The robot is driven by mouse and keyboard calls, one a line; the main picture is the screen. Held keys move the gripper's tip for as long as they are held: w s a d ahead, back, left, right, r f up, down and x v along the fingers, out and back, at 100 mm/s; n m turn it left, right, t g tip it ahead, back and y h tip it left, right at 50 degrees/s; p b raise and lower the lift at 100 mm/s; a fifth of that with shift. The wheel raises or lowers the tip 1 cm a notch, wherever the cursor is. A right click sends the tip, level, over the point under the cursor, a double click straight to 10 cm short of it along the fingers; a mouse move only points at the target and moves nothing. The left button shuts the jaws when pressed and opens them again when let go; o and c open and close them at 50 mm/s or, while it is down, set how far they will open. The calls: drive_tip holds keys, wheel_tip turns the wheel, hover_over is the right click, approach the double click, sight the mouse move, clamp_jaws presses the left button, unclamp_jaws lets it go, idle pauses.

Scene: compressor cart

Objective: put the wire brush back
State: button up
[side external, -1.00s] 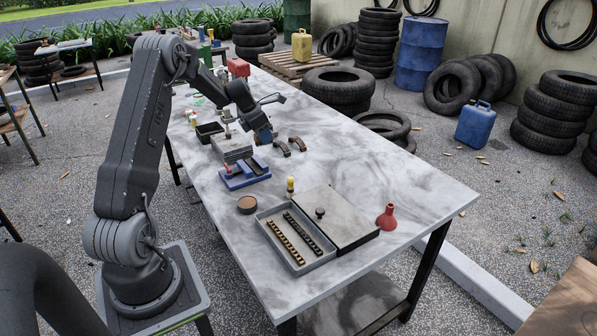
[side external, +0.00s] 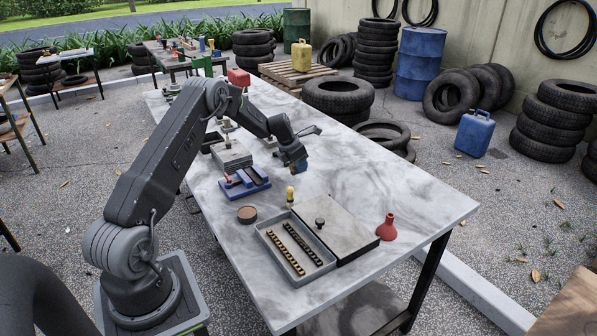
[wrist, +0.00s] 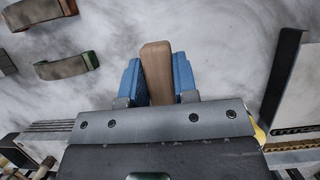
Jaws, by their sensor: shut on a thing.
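My gripper (side external: 301,166) is above the table, right of the blue tray, tilted downward. In the wrist view, its two blue fingers (wrist: 157,80) are shut on a brown wooden piece, the handle of the wire brush (wrist: 157,70). No bristles show, and in the side view the brush is too small and covered to make out. The blue tray (side external: 232,194) has raised parts and a small red-tipped item. An open grey case (side external: 275,265) with a gold strip and a dark strip lies nearer the camera.
The case's lid (side external: 345,225) carries a black knob. A red funnel (side external: 387,228), a yellow-topped item (side external: 290,193) and a round brown tin (side external: 247,214) stand near the case. Two curved pieces (wrist: 67,67) lie left in the wrist view.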

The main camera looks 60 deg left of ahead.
drive_tip(key=shift+f, duration=1.4)
drive_tip(key=shift+f, duration=0.1)
drive_tip(key=o, duration=0.9)
